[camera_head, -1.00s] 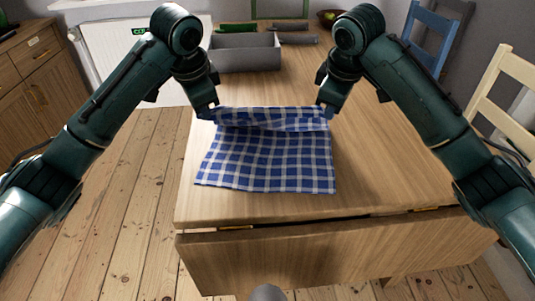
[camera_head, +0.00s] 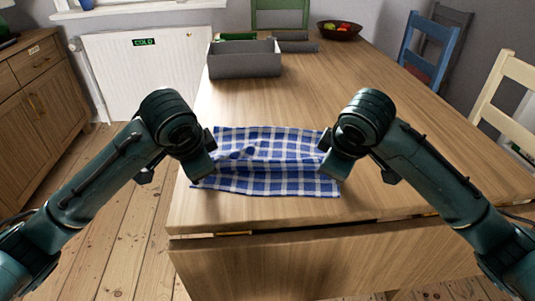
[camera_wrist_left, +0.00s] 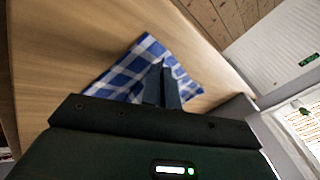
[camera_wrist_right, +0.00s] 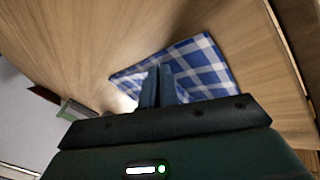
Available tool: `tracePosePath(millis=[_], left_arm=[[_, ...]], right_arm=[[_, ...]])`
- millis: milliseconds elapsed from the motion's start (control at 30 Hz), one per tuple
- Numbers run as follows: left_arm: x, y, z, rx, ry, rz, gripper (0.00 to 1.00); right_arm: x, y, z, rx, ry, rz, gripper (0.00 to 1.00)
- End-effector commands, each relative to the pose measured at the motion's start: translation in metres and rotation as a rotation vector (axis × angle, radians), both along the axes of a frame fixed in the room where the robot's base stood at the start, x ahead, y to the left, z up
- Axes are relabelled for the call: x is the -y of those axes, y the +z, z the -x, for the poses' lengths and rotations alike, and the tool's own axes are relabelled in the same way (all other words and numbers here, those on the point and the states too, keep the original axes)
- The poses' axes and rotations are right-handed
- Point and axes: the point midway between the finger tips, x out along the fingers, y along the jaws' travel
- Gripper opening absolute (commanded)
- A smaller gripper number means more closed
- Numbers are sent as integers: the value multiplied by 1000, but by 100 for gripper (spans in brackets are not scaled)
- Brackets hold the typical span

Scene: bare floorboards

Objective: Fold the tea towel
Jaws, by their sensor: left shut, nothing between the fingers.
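The blue and white checked tea towel (camera_head: 265,178) lies on the near part of the wooden table, folded over on itself with a raised, wrinkled fold across it. It also shows in the left wrist view (camera_wrist_left: 125,75) and right wrist view (camera_wrist_right: 205,68). My left gripper (camera_head: 212,165) is shut and empty at the towel's left side. My right gripper (camera_head: 324,165) is at the towel's right side, its fingers closed together (camera_wrist_right: 158,68) and apparently pinching cloth. The fingers hide the exact grip.
A grey open box (camera_head: 244,62) stands at the back left of the table (camera_head: 400,150). A dark fruit bowl (camera_head: 339,31) is at the back. Blue (camera_head: 430,45) and cream (camera_head: 505,90) chairs stand along the right. The table is clear around the towel.

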Motion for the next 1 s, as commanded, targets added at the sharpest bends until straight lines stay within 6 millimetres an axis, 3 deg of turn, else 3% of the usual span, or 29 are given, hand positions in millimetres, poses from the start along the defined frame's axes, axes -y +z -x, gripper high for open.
tracePosePath(millis=[467, 633, 1000], left_arm=[[0, 0, 0, -2, 1, -2, 40], [0, 11, 4, 0, 0, 0, 40], [-1, 64, 35, 9, -1, -6, 40]], right_arm=[[1, 0, 0, -2, -1, 2, 40], [0, 11, 4, -1, 0, 0, 40], [1, 64, 35, 10, 2, 5, 40]])
